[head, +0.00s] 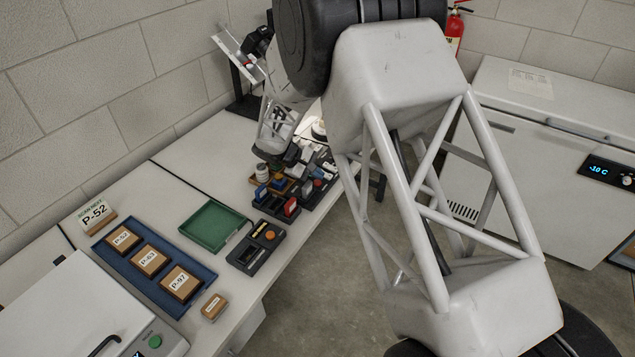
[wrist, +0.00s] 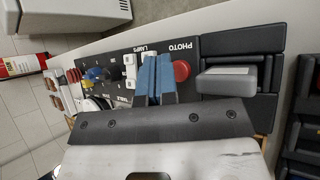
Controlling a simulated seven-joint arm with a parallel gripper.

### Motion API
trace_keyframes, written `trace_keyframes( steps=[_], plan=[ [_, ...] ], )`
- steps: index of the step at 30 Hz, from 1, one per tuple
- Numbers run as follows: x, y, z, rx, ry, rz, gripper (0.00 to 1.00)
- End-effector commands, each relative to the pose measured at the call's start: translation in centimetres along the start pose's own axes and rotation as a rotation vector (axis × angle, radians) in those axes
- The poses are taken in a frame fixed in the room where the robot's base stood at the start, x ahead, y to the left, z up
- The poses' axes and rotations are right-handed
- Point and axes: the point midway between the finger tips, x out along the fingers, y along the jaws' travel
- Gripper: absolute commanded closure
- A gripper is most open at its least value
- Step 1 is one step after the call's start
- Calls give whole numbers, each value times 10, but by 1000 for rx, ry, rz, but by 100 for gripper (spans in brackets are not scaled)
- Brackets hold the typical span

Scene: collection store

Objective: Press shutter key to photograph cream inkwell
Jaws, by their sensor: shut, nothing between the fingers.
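In the wrist view a dark control panel carries a round red key (wrist: 182,71) beside the word PHOTO. My gripper (wrist: 155,58) shows there as two blue fingers shut together with nothing between them. The fingers are over the panel, just left of the red key in the picture; I cannot tell their height above it. In the head view my arm covers much of the panel area, and the fingertips cannot be made out. A pale round object (head: 319,130) is partly visible behind my arm; I cannot tell whether it is the cream inkwell.
White switches, labelled LAMPS, and blue, black and yellow knobs (wrist: 95,73) sit left of the fingers. A grey block (wrist: 228,80) lies right of the red key. The bench also holds a green tray (head: 212,246) and a blue tray (head: 118,265) with labelled boxes.

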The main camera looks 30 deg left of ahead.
Motion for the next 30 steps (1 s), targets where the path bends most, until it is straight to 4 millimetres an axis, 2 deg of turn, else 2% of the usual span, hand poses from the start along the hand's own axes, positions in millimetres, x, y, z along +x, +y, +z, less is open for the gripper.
trace_keyframes(
  steps=[30],
  plan=[
    [7,-5,-5,0,0,0,100]
  ],
)
